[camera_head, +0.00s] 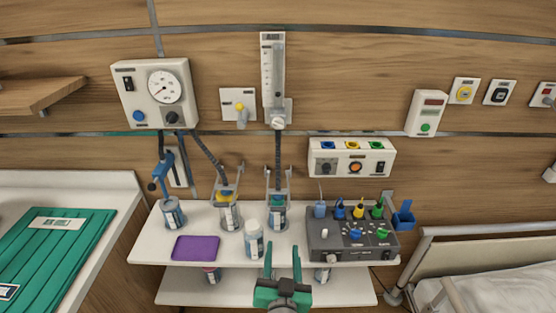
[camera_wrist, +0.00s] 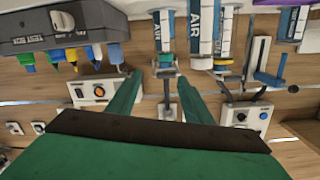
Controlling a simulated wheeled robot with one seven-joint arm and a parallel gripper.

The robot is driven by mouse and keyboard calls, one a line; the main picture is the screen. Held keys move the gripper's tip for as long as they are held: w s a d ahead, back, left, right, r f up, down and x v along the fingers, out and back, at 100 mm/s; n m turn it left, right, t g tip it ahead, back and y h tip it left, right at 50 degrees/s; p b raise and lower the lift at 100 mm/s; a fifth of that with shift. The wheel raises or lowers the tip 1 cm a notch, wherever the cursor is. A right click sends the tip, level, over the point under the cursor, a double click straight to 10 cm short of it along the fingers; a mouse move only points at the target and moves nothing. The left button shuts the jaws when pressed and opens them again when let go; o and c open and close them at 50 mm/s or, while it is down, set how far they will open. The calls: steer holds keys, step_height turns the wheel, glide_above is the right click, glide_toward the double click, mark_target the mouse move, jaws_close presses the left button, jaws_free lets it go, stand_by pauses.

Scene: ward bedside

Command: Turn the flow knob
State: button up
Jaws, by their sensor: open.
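A tall clear-tube flowmeter (camera_head: 272,72) is mounted upright on the wall, with a pale round knob (camera_head: 278,122) at its lower end. A dark corrugated hose (camera_head: 278,155) runs from below it down to a bottle on the shelf. My gripper (camera_head: 282,248) is open and empty, low in front of the shelf and well below the flowmeter, touching nothing that I can see. In the wrist view, which looks upside down, the green fingers (camera_wrist: 160,76) are spread apart. The hose and part of a wall fitting show between them, too small to make out the knob clearly.
A gauge box (camera_head: 152,92) with a dark knob is left of the flowmeter. The shelf (camera_head: 152,248) holds bottles, a purple pad (camera_head: 196,248) and a dark control box (camera_head: 353,238) with several knobs. A wall panel (camera_head: 352,158) has a dial. A bed (camera_head: 480,270) stands right.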

steer(key=w+r+m, duration=0.1)
steer(key=w+r, duration=0.7)
steer(key=r, duration=0.3)
steer(key=m+t, duration=0.1)
steer(key=m, duration=0.1)
glide_toward(278, 126)
steer(key=w, duration=0.8)
steer(key=shift+w+d, duration=0.1)
steer(key=shift+w, duration=0.3)
